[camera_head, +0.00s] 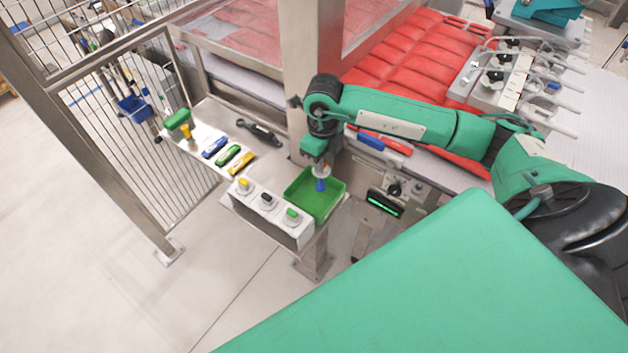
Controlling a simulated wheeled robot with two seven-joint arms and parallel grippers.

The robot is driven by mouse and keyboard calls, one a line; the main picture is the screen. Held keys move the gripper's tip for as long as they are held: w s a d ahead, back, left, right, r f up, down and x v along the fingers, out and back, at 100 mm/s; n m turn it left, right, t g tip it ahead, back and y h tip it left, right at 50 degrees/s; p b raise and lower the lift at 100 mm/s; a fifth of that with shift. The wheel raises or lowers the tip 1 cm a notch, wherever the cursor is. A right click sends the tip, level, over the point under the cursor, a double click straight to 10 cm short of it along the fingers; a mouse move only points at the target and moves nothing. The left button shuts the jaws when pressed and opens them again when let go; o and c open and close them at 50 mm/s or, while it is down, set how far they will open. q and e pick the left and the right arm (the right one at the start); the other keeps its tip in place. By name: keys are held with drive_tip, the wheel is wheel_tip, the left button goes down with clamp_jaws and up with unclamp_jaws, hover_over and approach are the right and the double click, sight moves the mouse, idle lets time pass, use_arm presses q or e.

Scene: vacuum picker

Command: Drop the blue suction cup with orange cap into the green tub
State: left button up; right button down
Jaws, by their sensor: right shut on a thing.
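My right gripper (319,160) reaches in from the right and points down above the green tub (303,197). It is shut on the blue suction cup with orange cap (320,184). The orange and white top sits between the fingers and the blue cup hangs below. The cup appears over the inside of the tub; I cannot tell whether it touches the floor of it. The rest of the tub looks empty. My left gripper is not in view.
Blue, green and yellow tools (228,156) lie on the metal shelf. A steel post (307,60) rises just behind the tub. Red packs (410,60) fill the conveyor behind my right arm.

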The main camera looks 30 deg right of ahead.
drive_tip(key=c, duration=1.4)
unclamp_jaws()
drive_tip(key=shift+c, duration=0.2)
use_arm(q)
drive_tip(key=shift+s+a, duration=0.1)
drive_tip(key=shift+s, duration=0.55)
use_arm(e)
drive_tip(key=shift+o, duration=0.5)
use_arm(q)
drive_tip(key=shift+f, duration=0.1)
use_arm(e)
drive_tip(key=shift+r, duration=0.1)
